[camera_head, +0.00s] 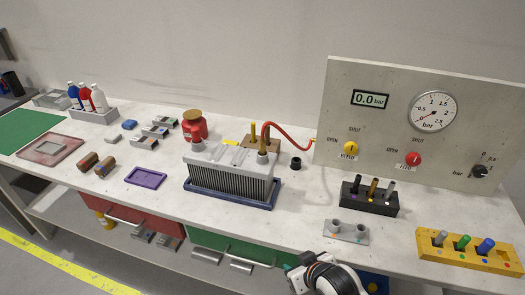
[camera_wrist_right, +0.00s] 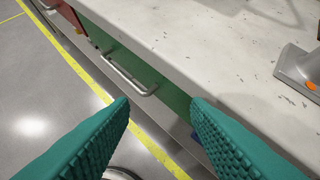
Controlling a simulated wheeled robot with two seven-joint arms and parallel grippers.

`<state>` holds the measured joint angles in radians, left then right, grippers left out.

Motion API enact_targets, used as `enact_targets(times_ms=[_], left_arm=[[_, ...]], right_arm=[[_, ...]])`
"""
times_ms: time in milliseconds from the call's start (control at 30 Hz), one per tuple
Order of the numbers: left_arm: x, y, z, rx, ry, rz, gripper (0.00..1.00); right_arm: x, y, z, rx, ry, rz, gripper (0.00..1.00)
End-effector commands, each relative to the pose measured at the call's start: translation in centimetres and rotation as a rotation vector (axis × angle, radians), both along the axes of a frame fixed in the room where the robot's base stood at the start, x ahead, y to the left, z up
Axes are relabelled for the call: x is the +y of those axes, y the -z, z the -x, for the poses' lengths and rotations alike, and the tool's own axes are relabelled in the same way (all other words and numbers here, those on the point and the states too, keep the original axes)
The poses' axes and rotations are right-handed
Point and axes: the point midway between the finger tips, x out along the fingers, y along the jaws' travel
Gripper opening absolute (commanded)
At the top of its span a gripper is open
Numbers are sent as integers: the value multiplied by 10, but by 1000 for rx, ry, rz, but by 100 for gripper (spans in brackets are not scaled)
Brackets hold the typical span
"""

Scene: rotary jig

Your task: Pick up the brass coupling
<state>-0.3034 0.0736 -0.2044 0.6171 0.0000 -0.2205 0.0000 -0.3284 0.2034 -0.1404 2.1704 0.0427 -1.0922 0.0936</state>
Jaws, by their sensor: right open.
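A brass-coloured cylinder (camera_head: 373,187), which looks like the brass coupling, stands upright in the middle of a black rack (camera_head: 371,204). A black cylinder (camera_head: 355,184) stands to its left and a grey one (camera_head: 389,189) to its right. My right arm shows at the bottom of the head view, in front of the rack. In the right wrist view my right gripper (camera_wrist_right: 160,104) has its two teal fingers wide apart with nothing between them. It is off the bench's front edge, near a green drawer (camera_wrist_right: 143,62). The coupling is not in the wrist view. My left gripper is not in view.
A grey two-socket plate (camera_head: 345,231) lies in front of the rack; a yellow block (camera_head: 469,252) with coloured pegs is at right. A gauge panel (camera_head: 430,80) stands behind. A finned grey unit (camera_head: 230,172) sits left on a blue tray. Bench left of the socket plate is clear.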

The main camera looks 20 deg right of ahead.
Motion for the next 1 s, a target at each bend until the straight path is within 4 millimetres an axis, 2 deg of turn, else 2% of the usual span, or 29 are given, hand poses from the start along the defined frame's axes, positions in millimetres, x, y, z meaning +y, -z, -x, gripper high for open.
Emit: enact_targets(times_ms=[33, 100, 300, 500, 600, 733, 1000], left_arm=[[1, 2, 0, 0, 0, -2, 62], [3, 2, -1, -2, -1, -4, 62], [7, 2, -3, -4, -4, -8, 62], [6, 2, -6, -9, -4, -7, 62], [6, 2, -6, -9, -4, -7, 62], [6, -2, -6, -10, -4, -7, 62], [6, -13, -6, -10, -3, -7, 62]], right_arm=[[0, -25, -14, -72, -3, -7, 43], [-1, -51, -40, -176, -8, -23, 43], [-5, -111, -108, -457, -23, -83, 43], [-12, -174, -158, -706, -49, -142, 43], [-14, -197, -172, -790, -60, -165, 43], [-13, -210, -187, -830, -66, -178, 43], [-4, -209, -230, -829, -65, -180, 43]])
